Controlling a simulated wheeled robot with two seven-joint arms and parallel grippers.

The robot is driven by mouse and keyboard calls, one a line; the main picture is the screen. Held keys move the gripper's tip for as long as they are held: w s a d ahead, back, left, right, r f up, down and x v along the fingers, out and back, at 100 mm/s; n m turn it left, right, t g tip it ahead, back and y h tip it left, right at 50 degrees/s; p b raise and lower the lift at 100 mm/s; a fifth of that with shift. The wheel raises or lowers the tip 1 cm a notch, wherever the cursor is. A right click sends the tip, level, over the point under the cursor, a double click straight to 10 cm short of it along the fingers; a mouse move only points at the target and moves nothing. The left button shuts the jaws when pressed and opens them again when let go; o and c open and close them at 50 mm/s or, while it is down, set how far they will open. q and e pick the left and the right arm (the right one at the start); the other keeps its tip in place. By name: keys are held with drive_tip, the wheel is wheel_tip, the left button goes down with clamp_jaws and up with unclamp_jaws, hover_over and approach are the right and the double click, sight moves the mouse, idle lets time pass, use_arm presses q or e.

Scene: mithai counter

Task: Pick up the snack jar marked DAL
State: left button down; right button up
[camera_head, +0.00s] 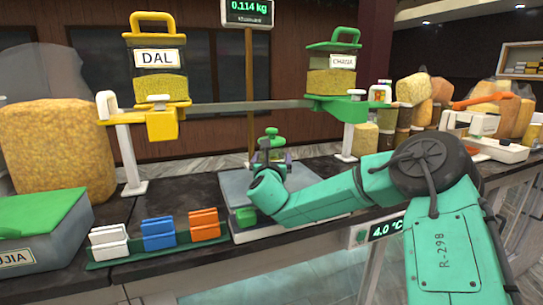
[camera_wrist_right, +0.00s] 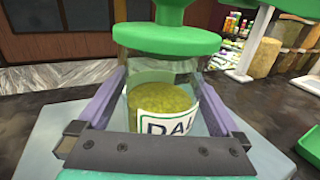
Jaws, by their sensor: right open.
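In the right wrist view a clear jar with a green lid (camera_wrist_right: 170,38) and yellow-green contents stands upright. Its label reads DAL as far as it shows; its lower part is hidden by my gripper. My right gripper (camera_wrist_right: 158,78) is open, with one finger on each side of this jar; I cannot tell if they touch it. In the head view this green lid (camera_head: 272,132) shows above my right gripper (camera_head: 272,158), over the scale plate (camera_head: 236,184). A larger yellow-lidded container labelled DAL (camera_head: 158,72) sits on the raised rail at left. My left gripper is out of view.
A green-lidded container labelled CHANA (camera_head: 332,78) sits on the rail's right end. A tray (camera_head: 150,254) with white, blue and orange cards lies in front. A grey bin with a green lid (camera_head: 45,215) and a large snack bag (camera_head: 60,145) stand left.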

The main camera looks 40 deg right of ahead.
drive_tip(key=c, duration=1.5)
clamp_jaws()
drive_tip(key=shift+r, duration=0.1)
